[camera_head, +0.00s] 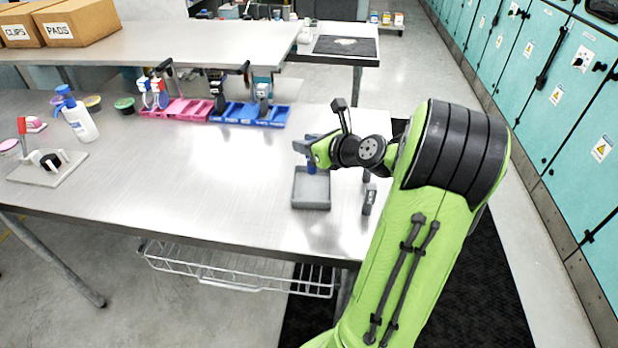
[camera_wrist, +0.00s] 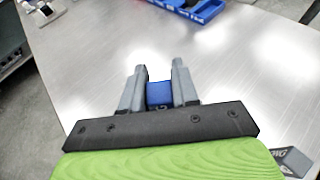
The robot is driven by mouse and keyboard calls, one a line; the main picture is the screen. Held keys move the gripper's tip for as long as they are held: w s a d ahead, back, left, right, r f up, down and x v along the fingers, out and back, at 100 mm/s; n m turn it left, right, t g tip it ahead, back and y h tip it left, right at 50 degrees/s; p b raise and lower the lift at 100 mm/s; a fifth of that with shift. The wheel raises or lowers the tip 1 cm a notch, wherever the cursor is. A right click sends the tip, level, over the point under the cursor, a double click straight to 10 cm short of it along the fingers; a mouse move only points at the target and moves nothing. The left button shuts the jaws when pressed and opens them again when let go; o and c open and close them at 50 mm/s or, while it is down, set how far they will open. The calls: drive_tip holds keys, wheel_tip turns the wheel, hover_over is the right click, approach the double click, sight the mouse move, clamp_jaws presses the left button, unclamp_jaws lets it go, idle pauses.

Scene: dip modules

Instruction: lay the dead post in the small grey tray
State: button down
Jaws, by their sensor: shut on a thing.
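My gripper (camera_head: 304,148) is shut on a blue post. In the wrist view the post (camera_wrist: 159,94) sits between the two grey fingers of the gripper (camera_wrist: 159,67). In the head view the lower part of the post (camera_head: 311,168) shows under the gripper, at the far edge of the small grey tray (camera_head: 311,204). I cannot tell whether the post touches the tray. The part of the tray floor that shows is empty. The far end of the tray is partly hidden by the gripper and post.
A dark grey block (camera_head: 369,200) stands right of the tray near the table edge; it also shows in the wrist view (camera_wrist: 292,162). Pink bins (camera_head: 188,112) and blue bins (camera_head: 248,114) stand behind. The table's middle is clear.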

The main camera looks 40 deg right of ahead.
wheel_tip(320, 180, down, 6)
drive_tip(key=shift+f+b, duration=0.1)
drive_tip(key=shift+b, duration=1.05)
drive_tip(key=shift+r, duration=0.2)
drive_tip(key=shift+f, duration=0.1)
drive_tip(key=c, duration=0.8)
unclamp_jaws()
drive_tip(key=shift+c, duration=0.2)
